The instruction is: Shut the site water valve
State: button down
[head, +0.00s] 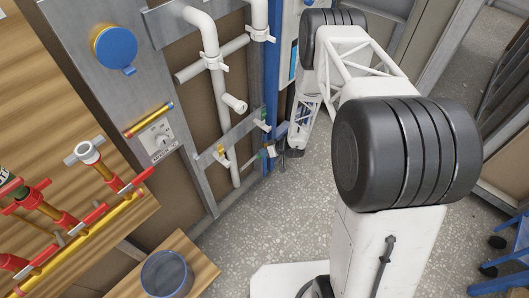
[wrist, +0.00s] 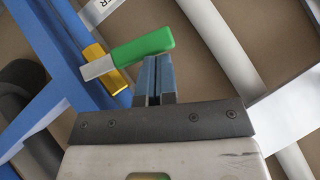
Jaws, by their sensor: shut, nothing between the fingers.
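A valve lever with a green grip (wrist: 143,48) and a bare metal inner end lies across the upper middle of the wrist view. Its brass-yellow body (wrist: 100,62) sits on a blue upright. My gripper (wrist: 158,62) is shut and empty, with its fingertips right at the lower edge of the green grip near its outer end. I cannot tell whether they touch it. In the head view my gripper (head: 281,150) is low by the blue post, close to small green-handled valves (head: 262,125). Which of these the wrist view shows is unclear.
A white label (wrist: 106,8) ending in "ER" is partly visible above the lever. White pipes (head: 213,65) and a valve with a yellow handle (head: 220,154) are on the panel to the left. A bucket (head: 166,275) stands at lower left. Speckled floor (head: 290,200) is open below.

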jog(key=shift+w+d+f, duration=0.25)
jog(key=shift+w+d, duration=0.15)
jog(key=shift+w, duration=0.05)
dwell(0.3)
jog(key=shift+r, duration=0.1)
jog(key=s+d+r, duration=0.3)
jog(key=d+r, duration=0.4)
jog(key=r, duration=0.3)
jog(key=shift+r, duration=0.25)
dwell(0.6)
dwell(0.6)
